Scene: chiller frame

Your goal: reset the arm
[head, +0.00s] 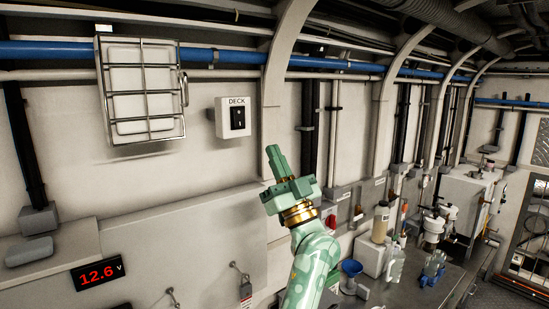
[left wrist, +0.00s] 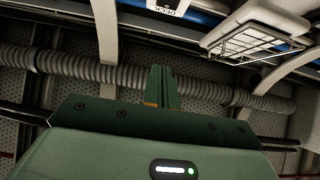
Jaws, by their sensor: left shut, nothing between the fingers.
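My left arm, pale green with a gold ring at the wrist, rises from the bottom middle of the head view. My left gripper (head: 275,160) points up in front of the wall, its fingers shut together with nothing between them. In the left wrist view the closed fingers (left wrist: 161,85) stand upright in the middle, with the ceiling and a ribbed duct behind them. The gripper touches nothing that I can see. My right gripper is not in either view.
A white switch box labelled DECK (head: 236,118) and a caged lamp (head: 142,90) are on the wall to the left. A steel worktop (head: 400,290) at the right holds a blue funnel (head: 351,270) and a bottle (head: 380,222). A red 12.6 V display (head: 99,273) is at lower left.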

